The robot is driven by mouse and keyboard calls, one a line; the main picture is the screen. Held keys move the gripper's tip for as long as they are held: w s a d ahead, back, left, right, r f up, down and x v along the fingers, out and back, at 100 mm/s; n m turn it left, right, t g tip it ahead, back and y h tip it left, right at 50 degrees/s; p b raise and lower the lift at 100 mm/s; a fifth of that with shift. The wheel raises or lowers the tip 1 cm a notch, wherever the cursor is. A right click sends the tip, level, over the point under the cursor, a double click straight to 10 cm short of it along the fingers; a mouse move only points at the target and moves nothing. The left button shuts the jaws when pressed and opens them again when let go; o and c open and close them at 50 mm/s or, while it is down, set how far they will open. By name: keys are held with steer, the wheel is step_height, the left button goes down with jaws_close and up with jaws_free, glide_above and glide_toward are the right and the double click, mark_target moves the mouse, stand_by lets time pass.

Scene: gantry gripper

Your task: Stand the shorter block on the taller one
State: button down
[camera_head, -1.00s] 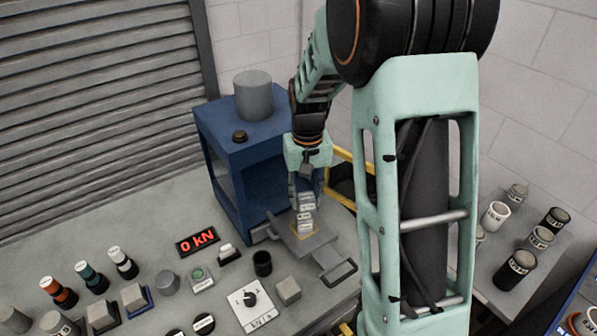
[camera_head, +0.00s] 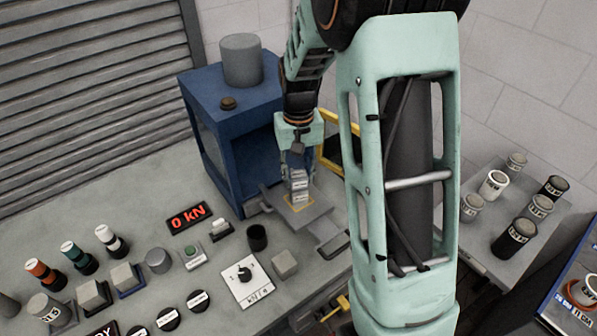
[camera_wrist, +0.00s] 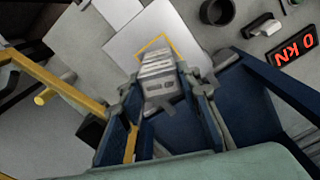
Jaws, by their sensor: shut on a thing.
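My gripper (camera_head: 298,170) is shut on a grey block with pale labels, the upper block (camera_head: 299,177). The wrist view shows this upper block (camera_wrist: 160,88) between the two fingers. A second grey labelled block, the lower block (camera_head: 299,194), stands upright inside a yellow square outline on a grey plate (camera_head: 318,213). The wrist view shows part of the lower block (camera_wrist: 156,63) beyond the held one. The held block is directly over the lower one, roughly in line. I cannot tell whether they touch. The fingers hide the held block's sides.
A blue press housing (camera_head: 240,150) with a grey cylinder on top stands right behind the plate. A yellow frame (camera_head: 341,145) is at its right. A black cup (camera_head: 257,238), dial panel (camera_head: 246,282) and several bottles and blocks occupy the bench at front left.

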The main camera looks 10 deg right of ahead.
steer(key=shift+f+b, duration=0.35)
steer(key=shift+f, duration=0.15)
stand_by(0.6)
steer(key=c, duration=1.3)
jaws_free()
